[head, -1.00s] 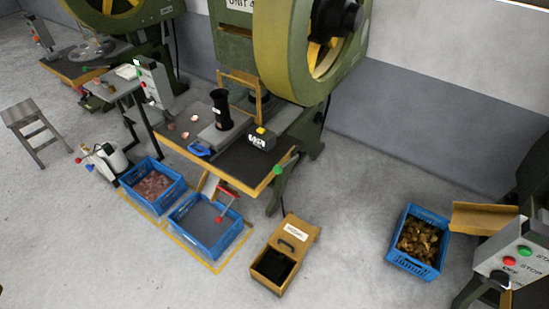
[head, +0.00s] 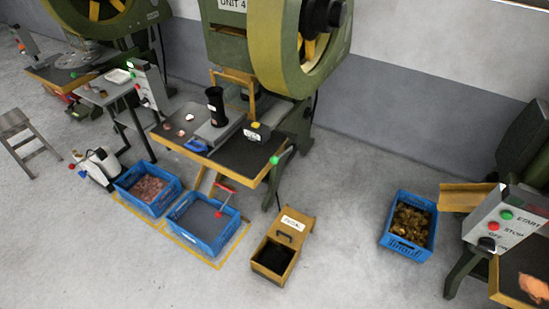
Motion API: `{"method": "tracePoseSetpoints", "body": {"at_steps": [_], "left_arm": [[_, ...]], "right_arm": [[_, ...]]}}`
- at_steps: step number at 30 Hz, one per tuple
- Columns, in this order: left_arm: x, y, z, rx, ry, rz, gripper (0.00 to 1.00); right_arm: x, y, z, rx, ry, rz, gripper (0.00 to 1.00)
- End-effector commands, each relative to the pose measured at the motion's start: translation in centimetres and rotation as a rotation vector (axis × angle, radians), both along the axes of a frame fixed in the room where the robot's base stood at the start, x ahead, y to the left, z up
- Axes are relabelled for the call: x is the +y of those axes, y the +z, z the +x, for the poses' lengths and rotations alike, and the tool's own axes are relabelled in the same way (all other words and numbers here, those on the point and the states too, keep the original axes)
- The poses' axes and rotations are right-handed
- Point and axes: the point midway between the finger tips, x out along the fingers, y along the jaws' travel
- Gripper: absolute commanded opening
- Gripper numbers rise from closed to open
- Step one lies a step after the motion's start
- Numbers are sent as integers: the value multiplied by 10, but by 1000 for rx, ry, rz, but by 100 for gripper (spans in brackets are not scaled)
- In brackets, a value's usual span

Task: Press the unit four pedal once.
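The green press marked UNIT 4 (head: 234,48) stands at the top centre with its big yellow-rimmed flywheel. The pedal inside the dark opening cannot be made out. Neither of my grippers is in the head view.
Blue crates stand left of the wooden box: one with copper pieces (head: 147,188), one empty-looking with a red-handled tool (head: 203,222). Another crate (head: 409,226) of brass-coloured parts and a control box (head: 505,222) are at right. Floor between box and right crate is clear.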

Motion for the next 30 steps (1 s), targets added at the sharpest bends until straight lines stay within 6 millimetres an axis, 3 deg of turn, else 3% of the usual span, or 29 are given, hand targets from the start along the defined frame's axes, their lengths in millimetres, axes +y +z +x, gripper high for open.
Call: {"method": "tracePoseSetpoints", "body": {"at_steps": [1, 12, 30], "left_arm": [[0, 0, 0, 0, 0, 0, 0], [0, 0, 0, 0, -2, 2, 0], [3, 0, 0, 0, -7, 11, 0]], "right_arm": [[0, 0, 0, 0, 0, 0, 40], [-1, 0, 0, 0, 3, -4, 0], [-1, 0, 0, 2, 3, -3, 0]]}}
